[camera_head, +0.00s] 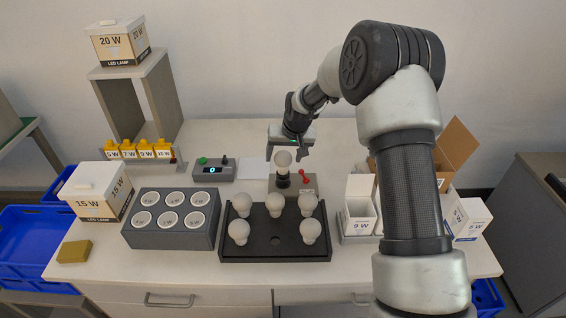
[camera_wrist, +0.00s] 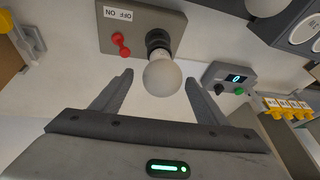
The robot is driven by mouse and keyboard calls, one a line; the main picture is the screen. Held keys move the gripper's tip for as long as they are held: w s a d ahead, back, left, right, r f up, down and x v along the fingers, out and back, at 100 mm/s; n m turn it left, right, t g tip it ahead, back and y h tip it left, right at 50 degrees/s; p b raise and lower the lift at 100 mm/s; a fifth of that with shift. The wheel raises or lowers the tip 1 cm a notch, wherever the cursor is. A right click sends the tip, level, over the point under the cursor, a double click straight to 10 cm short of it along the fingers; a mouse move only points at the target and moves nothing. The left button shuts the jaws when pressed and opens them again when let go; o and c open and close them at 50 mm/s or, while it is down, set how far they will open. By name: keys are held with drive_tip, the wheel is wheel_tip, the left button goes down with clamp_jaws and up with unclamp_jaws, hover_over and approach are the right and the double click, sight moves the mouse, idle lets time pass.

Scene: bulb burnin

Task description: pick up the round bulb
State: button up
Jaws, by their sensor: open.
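A round white bulb (camera_head: 283,160) stands upright in the black socket of the grey switch box (camera_head: 307,187) at the middle of the table. In the wrist view the bulb (camera_wrist: 162,78) shows between the fingertips, with its base in the socket. My gripper (camera_head: 286,154) is open around or just behind the bulb, pointing down. In the wrist view my gripper (camera_wrist: 159,80) has one finger on each side, with a gap to the bulb on both sides. Several similar white bulbs (camera_head: 275,204) sit in the black tray (camera_head: 275,255) in front.
A red switch (camera_wrist: 121,44) stands beside the socket. A grey meter box (camera_head: 212,171) reads 0 at the left. A grey block with round cups (camera_head: 166,238) stands left of the tray. White cartons (camera_head: 360,215) stand at the right, close to my arm.

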drive_tip(key=shift+s+p+x, duration=0.1)
drive_tip(key=shift+p+x, duration=0.1)
drive_tip(key=shift+x, duration=1.2)
drive_tip(key=shift+s+p+x, duration=0.15)
drive_tip(key=shift+x, duration=1.2)
drive_tip(key=shift+a, duration=0.1)
drive_tip(key=shift+c, duration=0.4)
drive_tip(key=c, duration=1.1)
